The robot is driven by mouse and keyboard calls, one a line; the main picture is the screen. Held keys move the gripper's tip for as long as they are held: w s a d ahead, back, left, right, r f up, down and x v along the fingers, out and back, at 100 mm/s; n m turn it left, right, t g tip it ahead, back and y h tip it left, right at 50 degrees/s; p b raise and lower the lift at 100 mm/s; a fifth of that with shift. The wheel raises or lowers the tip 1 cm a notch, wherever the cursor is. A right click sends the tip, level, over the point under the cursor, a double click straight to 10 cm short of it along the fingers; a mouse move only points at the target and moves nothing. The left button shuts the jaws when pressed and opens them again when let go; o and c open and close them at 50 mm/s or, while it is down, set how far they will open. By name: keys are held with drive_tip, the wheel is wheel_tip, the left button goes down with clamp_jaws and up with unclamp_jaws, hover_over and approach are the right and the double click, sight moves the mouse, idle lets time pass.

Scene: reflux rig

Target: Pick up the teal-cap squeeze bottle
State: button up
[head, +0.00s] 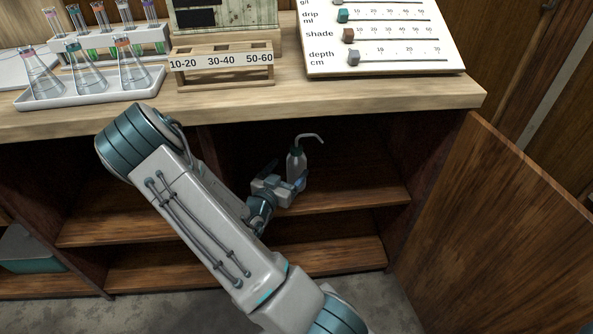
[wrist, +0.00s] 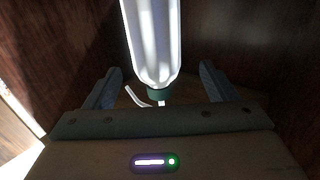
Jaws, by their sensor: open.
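The squeeze bottle (head: 296,164) has a pale body, a teal cap and a bent spout pointing right. It is upright inside the open cabinet, above the upper shelf, its lower part hidden behind my gripper (head: 295,184). In the wrist view the bottle (wrist: 153,42) appears upside down, its teal cap (wrist: 158,96) toward the palm and the thin spout beside it. My gripper (wrist: 160,70) is open there, one finger on each side of the bottle with visible gaps. I cannot tell how deep the bottle lies between the fingers.
The cabinet's upper shelf (head: 345,196) is otherwise bare around the bottle. The countertop edge (head: 400,108) runs above, and an open wooden door (head: 490,235) stands at the right. A flask tray (head: 95,96), a labelled rack (head: 222,78) and a slider board (head: 400,62) are on the counter.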

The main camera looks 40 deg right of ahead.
sight(292, 169)
drive_tip(key=x, duration=0.1)
drive_tip(key=b+x, duration=0.1)
drive_tip(key=x, duration=0.2)
drive_tip(key=shift+s+d+f, duration=0.1)
drive_tip(key=shift+d+f, duration=0.2)
drive_tip(key=shift+f, duration=0.05)
drive_tip(key=shift+w+d+b, duration=0.2)
drive_tip(key=shift+d+b, duration=0.1)
drive_tip(key=shift+d, duration=0.05)
drive_tip(key=shift+r, duration=0.1)
drive_tip(key=c, duration=0.8)
drive_tip(key=shift+r, duration=0.25)
